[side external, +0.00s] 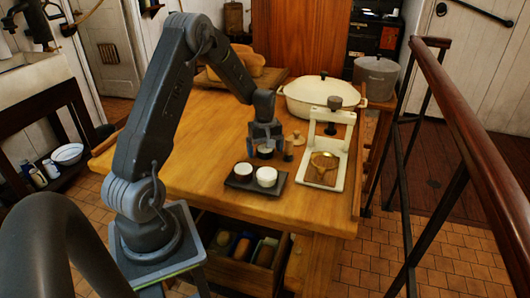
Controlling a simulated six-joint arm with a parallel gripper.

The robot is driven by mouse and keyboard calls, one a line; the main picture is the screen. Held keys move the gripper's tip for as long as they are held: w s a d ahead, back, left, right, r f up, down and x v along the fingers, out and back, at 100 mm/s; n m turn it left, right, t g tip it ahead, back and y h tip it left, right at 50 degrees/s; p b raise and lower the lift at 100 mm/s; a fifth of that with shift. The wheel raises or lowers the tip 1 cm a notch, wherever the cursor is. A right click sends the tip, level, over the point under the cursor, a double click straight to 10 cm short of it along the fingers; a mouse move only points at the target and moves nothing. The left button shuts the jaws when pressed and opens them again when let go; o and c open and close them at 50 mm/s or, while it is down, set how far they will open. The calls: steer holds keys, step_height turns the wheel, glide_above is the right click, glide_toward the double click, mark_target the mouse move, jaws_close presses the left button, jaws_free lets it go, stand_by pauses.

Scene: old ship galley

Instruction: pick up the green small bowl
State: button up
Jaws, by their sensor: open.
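My gripper (265,150) is open and points down over the table, just behind a dark tray. A small dark round thing with a pale top (265,153) shows between and below its fingers. It may be the small bowl, but its green colour is not clear, and the fingers partly cover it. I cannot tell whether the fingers touch it. The dark tray (231,182) holds two white cup-like things, a left one (243,171) and a right one (267,177). No other clearly green bowl shows on the table.
Small brown wooden pieces (288,150) stand close right of my gripper. A white press-like stand (335,145) is further right. A cream lidded pot (312,97) and bread on a board (238,66) are behind. The table's front left (190,170) is clear. A railing (470,145) runs at right.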

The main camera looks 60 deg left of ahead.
steer(key=shift+c, duration=0.3)
steer(key=c, duration=1)
steer(key=shift+r, duration=0.1)
